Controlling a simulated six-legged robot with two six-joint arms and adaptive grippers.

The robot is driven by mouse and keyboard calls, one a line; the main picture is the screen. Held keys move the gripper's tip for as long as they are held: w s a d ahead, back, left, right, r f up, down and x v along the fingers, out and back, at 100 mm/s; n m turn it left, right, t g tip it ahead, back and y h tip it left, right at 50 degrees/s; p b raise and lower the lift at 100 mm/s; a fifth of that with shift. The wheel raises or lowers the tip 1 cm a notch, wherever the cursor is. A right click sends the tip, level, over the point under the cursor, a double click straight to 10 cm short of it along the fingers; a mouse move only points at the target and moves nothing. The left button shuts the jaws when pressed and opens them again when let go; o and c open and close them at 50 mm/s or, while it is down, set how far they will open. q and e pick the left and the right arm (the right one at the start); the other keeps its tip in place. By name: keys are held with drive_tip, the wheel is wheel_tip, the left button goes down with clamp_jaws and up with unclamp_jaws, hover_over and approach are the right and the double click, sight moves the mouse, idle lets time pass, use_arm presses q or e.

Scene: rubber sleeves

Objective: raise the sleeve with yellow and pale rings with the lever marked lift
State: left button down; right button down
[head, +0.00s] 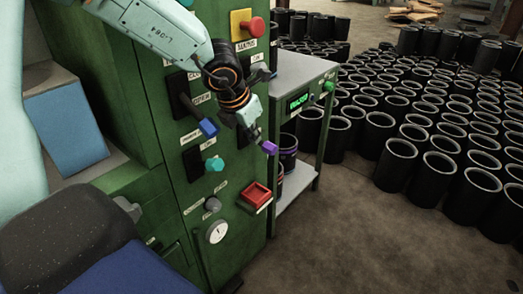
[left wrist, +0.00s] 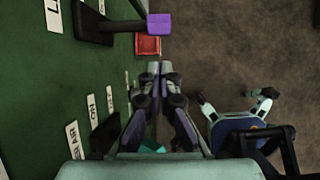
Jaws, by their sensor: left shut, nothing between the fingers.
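A lever with a purple knob (head: 269,147) sticks out from the green machine panel. The knob also shows at the top of the left wrist view (left wrist: 159,23), on a dark arm. A cut-off label (left wrist: 52,15) beside that lever begins with what looks like L; the rest is out of frame. My left gripper (head: 256,133) is shut and empty, just above the purple knob in the head view. In the left wrist view its fingertips (left wrist: 157,68) are together, apart from the knob. I cannot make out a sleeve with yellow and pale rings. My right gripper is not in view.
Levers with a blue knob (head: 208,127) and a teal knob (head: 214,163) stand on the same panel. A red tray (head: 255,196) juts out below. A grey side table (head: 296,70) stands to the right, with dark sleeves (head: 288,157) beneath. Many black sleeves (head: 397,162) cover the floor.

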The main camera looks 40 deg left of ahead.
use_arm(q)
drive_tip(key=b+x, duration=0.4)
drive_tip(key=x, duration=0.6)
idle(0.4)
drive_tip(key=shift+r, duration=0.1)
drive_tip(key=shift+r+p, duration=0.3)
drive_tip(key=shift+p, duration=0.35)
drive_tip(key=shift+r, duration=0.1)
